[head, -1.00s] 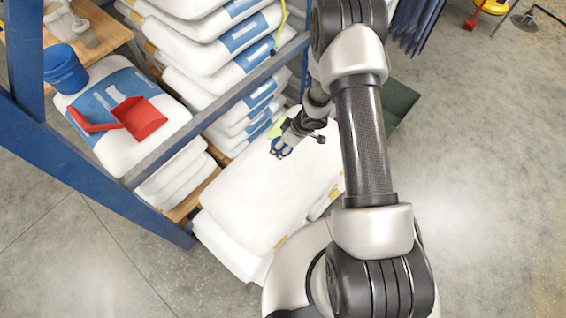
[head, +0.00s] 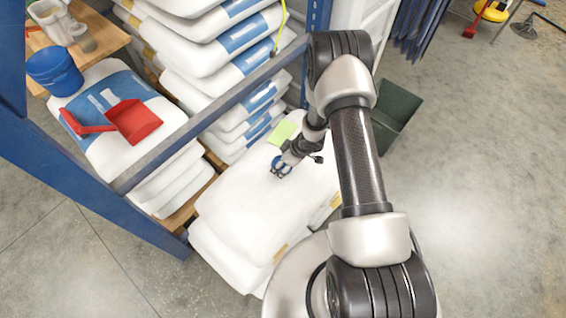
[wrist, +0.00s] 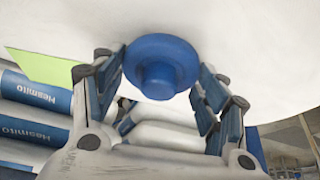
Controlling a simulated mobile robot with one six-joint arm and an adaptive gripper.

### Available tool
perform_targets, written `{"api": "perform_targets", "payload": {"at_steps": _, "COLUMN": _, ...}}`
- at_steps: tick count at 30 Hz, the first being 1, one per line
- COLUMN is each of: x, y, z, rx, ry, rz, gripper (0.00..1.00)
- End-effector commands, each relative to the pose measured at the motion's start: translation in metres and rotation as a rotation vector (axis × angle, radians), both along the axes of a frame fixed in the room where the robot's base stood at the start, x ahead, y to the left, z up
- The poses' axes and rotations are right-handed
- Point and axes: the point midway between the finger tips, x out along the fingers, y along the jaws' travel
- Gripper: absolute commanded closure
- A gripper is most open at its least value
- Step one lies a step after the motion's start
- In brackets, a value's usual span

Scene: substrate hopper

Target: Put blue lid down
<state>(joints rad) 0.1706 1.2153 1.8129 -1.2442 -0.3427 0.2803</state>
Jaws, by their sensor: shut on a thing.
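The blue lid (wrist: 162,66) is a round disc with a knob, and its knob faces the wrist camera. My gripper (wrist: 163,84) is shut on it, with a blue-padded finger on each side. Behind the lid is the top of a white sack (wrist: 250,40); I cannot tell whether the lid touches it. In the head view my gripper (head: 281,169) is low over the top sack (head: 245,200) of the front stack, and the lid (head: 277,164) shows only as a small blue patch, partly hidden by the fingers.
A light green sheet (head: 284,132) lies on the top sack beyond my gripper. A dark green bin (head: 395,110) stands behind my arm.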

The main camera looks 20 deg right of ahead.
Motion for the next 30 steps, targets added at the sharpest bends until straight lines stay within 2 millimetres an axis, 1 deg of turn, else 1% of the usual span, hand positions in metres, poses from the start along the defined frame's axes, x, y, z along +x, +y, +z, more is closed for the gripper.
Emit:
{"api": "perform_targets", "payload": {"at_steps": 3, "x": 0.000, "y": 0.000, "z": -0.004, "rx": 0.000, "ry": 0.001, "rz": 0.000, "gripper": 0.46}}
{"api": "perform_targets", "payload": {"at_steps": 4, "x": 0.000, "y": 0.000, "z": -0.004, "rx": 0.000, "ry": 0.001, "rz": 0.000, "gripper": 0.32}}
{"api": "perform_targets", "payload": {"at_steps": 12, "x": 0.000, "y": 0.000, "z": -0.003, "rx": -0.001, "ry": 0.001, "rz": 0.000, "gripper": 0.14}}
{"api": "perform_targets", "payload": {"at_steps": 23, "x": 0.000, "y": 0.000, "z": -0.002, "rx": -0.001, "ry": 0.001, "rz": 0.000, "gripper": 0.13}}
{"api": "perform_targets", "payload": {"at_steps": 26, "x": -0.001, "y": -0.001, "z": 0.005, "rx": -0.001, "ry": -0.001, "rz": 0.000, "gripper": 0.13}}
{"api": "perform_targets", "payload": {"at_steps": 29, "x": -0.004, "y": -0.005, "z": 0.020, "rx": -0.001, "ry": -0.001, "rz": 0.000, "gripper": 0.13}}
{"api": "perform_targets", "payload": {"at_steps": 30, "x": -0.006, "y": -0.008, "z": 0.028, "rx": 0.000, "ry": 0.000, "rz": -0.001, "gripper": 0.13}}
